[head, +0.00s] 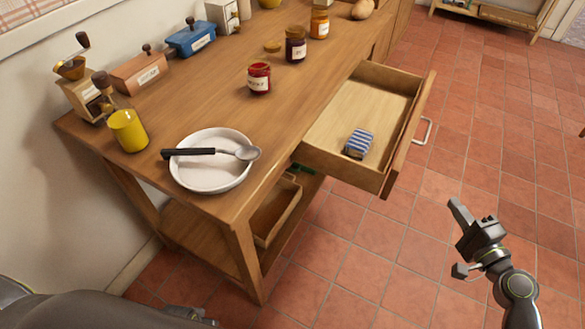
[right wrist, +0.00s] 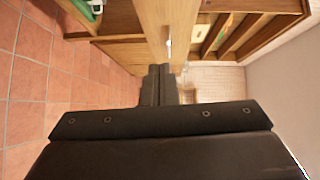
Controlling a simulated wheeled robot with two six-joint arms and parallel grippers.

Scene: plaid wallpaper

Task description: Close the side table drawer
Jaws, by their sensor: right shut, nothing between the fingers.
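The side table drawer (head: 385,85) is pulled out from the right side of the wooden table. A striped blue-and-white packet (head: 359,144) lies inside it. The drawer front carries a pale metal handle (head: 425,131), which also shows in the right wrist view (right wrist: 168,46). My right gripper (head: 459,210) is shut and empty, in front of and below the drawer front, apart from it. In the right wrist view its fingers (right wrist: 158,84) point toward the drawer front. A dark part at the bottom left of the head view may be my left gripper (head: 190,314); its jaws cannot be made out.
The wooden table (head: 215,95) bears a white plate (head: 190,175) with a spoon, a yellow cup (head: 128,130), jars (head: 259,78) and grinders. A lower wooden box (head: 275,212) sits beneath. The tiled floor (head: 500,120) right of the drawer is clear.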

